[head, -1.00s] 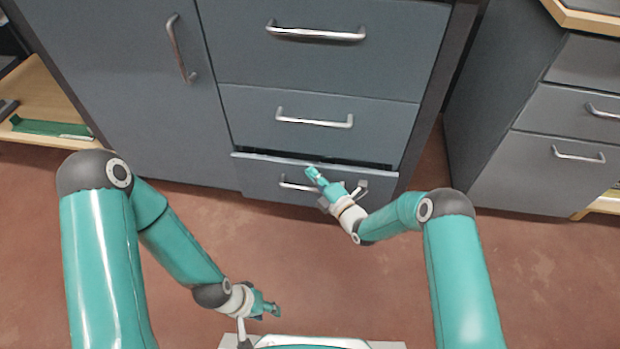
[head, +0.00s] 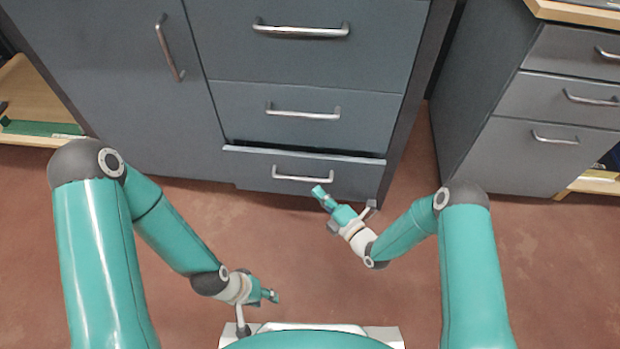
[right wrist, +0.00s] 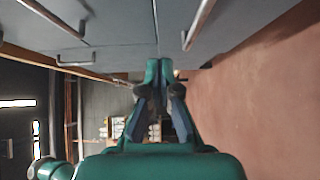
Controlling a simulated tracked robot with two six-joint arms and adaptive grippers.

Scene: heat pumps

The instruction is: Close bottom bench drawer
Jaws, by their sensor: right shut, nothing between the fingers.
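The bottom bench drawer (head: 262,173) stands slightly out of the grey bench, with a dark gap above its front panel. Its bar handle (head: 300,179) faces me. My right gripper (head: 319,192) is shut and empty, in front of the drawer near the handle's right end; I cannot tell whether it touches. In the right wrist view its fingers (right wrist: 159,66) meet at the tips, with handles and grey fronts above and to the left. My left gripper (head: 274,296) hangs low over the floor, away from the drawer; its finger opening is too small to tell.
The middle drawer (head: 240,105) and upper drawer (head: 300,62) look closed. A cabinet door (head: 120,90) is to their left. Another drawer unit (head: 530,150) stands at right, beyond a gap. The reddish floor (head: 300,240) before the bench is clear.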

